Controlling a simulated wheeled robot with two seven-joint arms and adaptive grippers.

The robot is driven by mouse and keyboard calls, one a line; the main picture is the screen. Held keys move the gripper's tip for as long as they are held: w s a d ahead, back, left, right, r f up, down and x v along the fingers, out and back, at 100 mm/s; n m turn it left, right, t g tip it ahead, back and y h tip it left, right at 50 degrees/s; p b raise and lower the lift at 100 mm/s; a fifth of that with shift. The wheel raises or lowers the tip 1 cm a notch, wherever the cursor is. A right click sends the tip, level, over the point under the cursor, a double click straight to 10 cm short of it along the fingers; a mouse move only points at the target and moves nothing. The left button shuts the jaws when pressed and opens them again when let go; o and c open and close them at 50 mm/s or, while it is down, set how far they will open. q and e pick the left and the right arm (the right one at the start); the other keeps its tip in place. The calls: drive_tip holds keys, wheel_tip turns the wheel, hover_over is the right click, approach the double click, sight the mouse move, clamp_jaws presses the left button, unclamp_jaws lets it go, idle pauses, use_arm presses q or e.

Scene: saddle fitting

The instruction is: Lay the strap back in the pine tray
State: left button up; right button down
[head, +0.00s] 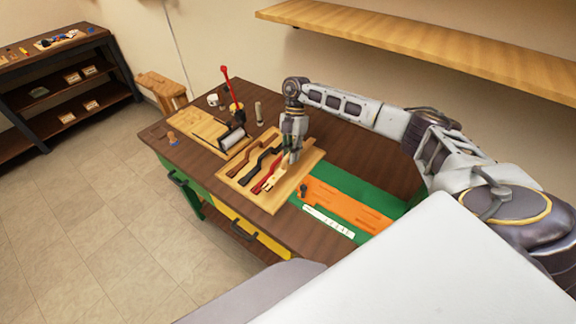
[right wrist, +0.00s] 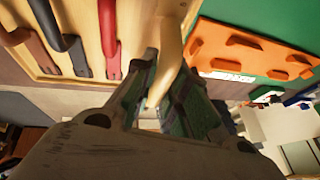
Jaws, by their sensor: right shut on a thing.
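The pine tray (head: 262,203) lies on the dark bench, with a brown strap (head: 240,170), a black strap (head: 258,163) and a red strap (head: 266,180) side by side in it. They also show in the right wrist view as the brown (right wrist: 28,50), black (right wrist: 68,42) and red (right wrist: 108,38) straps. My right gripper (head: 292,157) points down at the tray's right part, shut on a cream strap (right wrist: 170,45). The cream strap is beside the red one; I cannot tell whether it touches the tray floor. My left gripper is not in view.
An orange board (head: 345,205) lies on a green mat (head: 385,203) right of the tray, with a white ruler (head: 328,222) in front. A red-handled tool (head: 226,82) stands behind.

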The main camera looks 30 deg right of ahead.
drive_tip(key=shift+f, duration=1.55)
drive_tip(key=shift+f+p, duration=0.5)
drive_tip(key=shift+f, duration=1.4)
drive_tip(key=shift+f, duration=0.1)
drive_tip(key=c, duration=1.4)
unclamp_jaws()
drive_tip(key=shift+c, duration=0.2)
drive_tip(key=b+v, duration=0.2)
drive_tip(key=v, duration=1)
drive_tip(key=shift+b, duration=0.4)
